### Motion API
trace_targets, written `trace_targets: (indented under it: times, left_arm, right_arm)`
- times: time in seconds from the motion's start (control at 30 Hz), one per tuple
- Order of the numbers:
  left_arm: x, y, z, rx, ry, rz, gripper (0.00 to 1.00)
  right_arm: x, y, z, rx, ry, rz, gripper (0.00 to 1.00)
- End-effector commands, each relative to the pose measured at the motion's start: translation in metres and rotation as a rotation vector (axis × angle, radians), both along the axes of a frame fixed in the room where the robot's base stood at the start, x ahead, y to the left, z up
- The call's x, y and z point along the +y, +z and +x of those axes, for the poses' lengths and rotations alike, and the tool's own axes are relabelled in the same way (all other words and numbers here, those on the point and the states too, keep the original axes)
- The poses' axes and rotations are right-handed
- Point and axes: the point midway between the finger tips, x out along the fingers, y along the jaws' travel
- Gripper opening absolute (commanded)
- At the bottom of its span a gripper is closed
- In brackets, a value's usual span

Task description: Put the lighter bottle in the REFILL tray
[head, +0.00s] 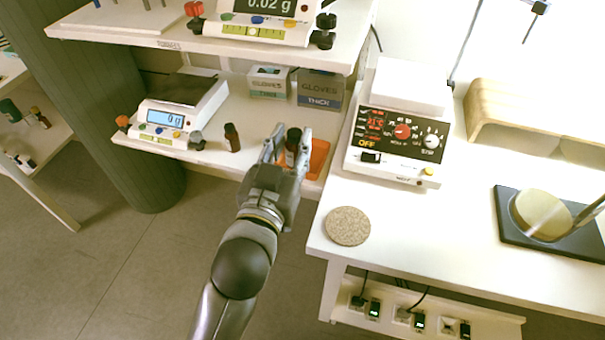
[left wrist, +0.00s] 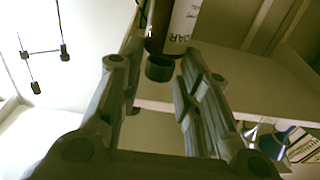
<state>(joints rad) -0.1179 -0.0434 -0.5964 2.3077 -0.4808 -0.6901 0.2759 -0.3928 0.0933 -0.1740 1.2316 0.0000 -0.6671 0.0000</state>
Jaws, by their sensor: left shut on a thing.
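My left gripper (head: 291,138) is shut on a dark brown bottle (head: 293,146) with a black cap, over the right end of the lower shelf. An orange tray (head: 319,156) lies right there, partly hidden by the gripper; whether the bottle touches it I cannot tell. No lettering shows on the tray. The left wrist view shows the bottle's white label (left wrist: 183,22), partly readable as "DAR", and its cap between my fingers (left wrist: 163,62). Another dark bottle (head: 232,138) stands upright on the shelf to the left. My right gripper is not in view.
A scale (head: 172,116) reading 0 g stands left of the free bottle. Two glove boxes (head: 318,88) stand behind. The upper shelf (head: 180,38) overhangs, with a balance reading 0.02 g. A hotplate device (head: 398,135) and a cork mat (head: 347,226) are on the right table.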

Motion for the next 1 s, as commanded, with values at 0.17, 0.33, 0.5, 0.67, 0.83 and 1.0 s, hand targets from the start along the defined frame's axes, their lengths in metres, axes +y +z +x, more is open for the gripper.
trace_targets:
  times: [0.17, 0.33, 0.5, 0.67, 0.83, 1.0]
  left_arm:
    - [-0.031, -0.01, 0.001, -0.003, -0.075, -0.001, 0.04]
    - [-0.037, -0.015, 0.013, -0.001, -0.093, 0.003, 0.04]
    - [-0.03, -0.032, 0.052, -0.001, -0.09, 0.004, 0.04]
    - [-0.024, -0.05, 0.091, -0.001, -0.09, 0.004, 0.04]
    - [-0.02, -0.082, 0.115, 0.004, -0.09, 0.002, 0.04]
    - [-0.018, -0.098, 0.13, 0.001, -0.091, -0.001, 0.04]
  right_arm:
    - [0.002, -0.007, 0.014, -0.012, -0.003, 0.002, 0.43]
    - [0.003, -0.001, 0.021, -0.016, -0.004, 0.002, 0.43]
    - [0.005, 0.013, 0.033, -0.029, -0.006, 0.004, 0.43]
    - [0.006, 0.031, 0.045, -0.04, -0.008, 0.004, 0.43]
    - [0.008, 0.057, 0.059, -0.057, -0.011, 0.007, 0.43]
    - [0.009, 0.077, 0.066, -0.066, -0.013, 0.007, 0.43]
